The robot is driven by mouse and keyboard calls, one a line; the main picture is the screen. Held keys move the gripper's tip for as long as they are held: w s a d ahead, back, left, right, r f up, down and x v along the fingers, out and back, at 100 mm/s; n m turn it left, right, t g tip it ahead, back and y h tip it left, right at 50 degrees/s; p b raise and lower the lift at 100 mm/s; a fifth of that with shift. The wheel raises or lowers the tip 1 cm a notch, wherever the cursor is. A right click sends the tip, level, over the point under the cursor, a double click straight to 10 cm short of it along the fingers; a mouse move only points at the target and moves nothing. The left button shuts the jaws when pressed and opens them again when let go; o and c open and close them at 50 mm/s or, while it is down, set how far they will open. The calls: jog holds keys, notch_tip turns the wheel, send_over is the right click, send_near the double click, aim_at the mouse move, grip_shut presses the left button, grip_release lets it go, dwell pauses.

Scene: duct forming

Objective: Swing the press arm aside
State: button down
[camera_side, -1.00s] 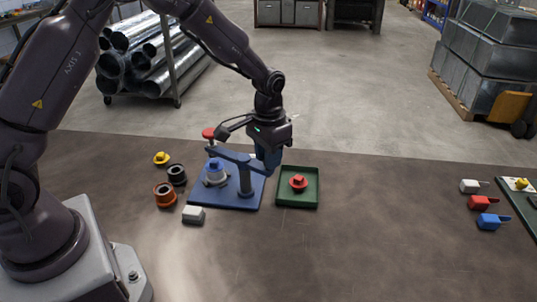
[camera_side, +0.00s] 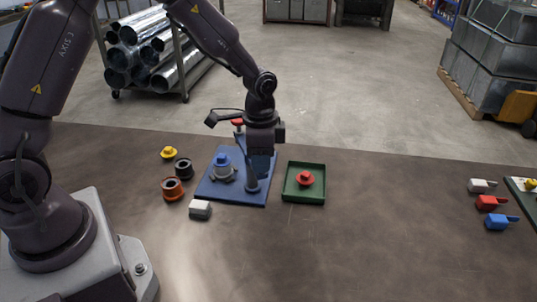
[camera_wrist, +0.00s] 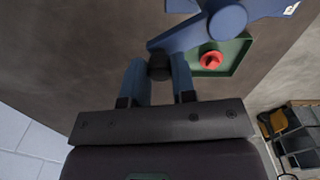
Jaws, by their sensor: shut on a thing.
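The press stands on a blue base plate (camera_side: 227,194), with its upright post (camera_side: 252,184) near the right side. The blue press arm (camera_wrist: 185,38) shows in the wrist view, with a round pivot end and a dark knob (camera_wrist: 159,67) between my fingers. My gripper (camera_side: 262,172) is shut on this knob; it also shows in the wrist view (camera_wrist: 159,82). In the side view my gripper hides most of the arm. A red knob (camera_side: 237,122) shows behind, left of my wrist. A grey part with a blue top (camera_side: 223,166) sits on the plate, its top uncovered.
A green tray (camera_side: 290,195) holding a red part (camera_side: 305,179) is right of the plate. Yellow (camera_side: 169,153), black (camera_side: 184,168) and orange (camera_side: 172,188) parts and a pale block (camera_side: 200,209) lie left. Coloured handled pieces (camera_side: 488,202) lie far right. The table between is clear.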

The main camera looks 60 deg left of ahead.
jog(key=s+a+m, duration=0.4)
jog(key=m, duration=0.7)
jog(key=shift+s, duration=0.4)
jog(key=shift+a, duration=0.15)
jog(key=c, duration=0.9)
grip_release()
notch_tip(320, 180, up, 13)
